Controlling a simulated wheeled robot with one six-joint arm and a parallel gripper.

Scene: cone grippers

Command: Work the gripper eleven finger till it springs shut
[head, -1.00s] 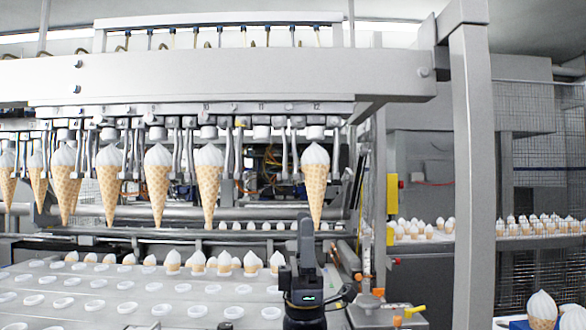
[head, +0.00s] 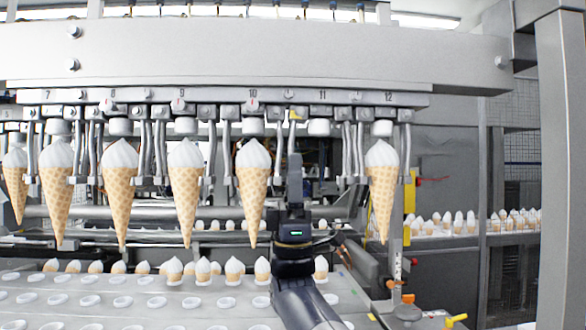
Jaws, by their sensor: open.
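A row of numbered cone grippers hangs from the long rail. Station eleven (head: 319,127) is under the number 11 and holds no cone. Its metal fingers hang on both sides; the right finger (head: 347,150) hangs clear in view. The left finger (head: 280,142) hangs beside a small yellow piece (head: 295,115), its lower part hidden by my gripper. My gripper (head: 294,160) is open, pointing up, seen from behind, just below and left of the station's white nozzle. I cannot tell whether it touches the left finger.
Filled cones hang on both sides: the cone at ten (head: 253,185) close left of my gripper, the cone at twelve (head: 381,185) to the right. Below is a holed tray (head: 180,308) with small cones at its back. A grey post (head: 562,180) stands far right.

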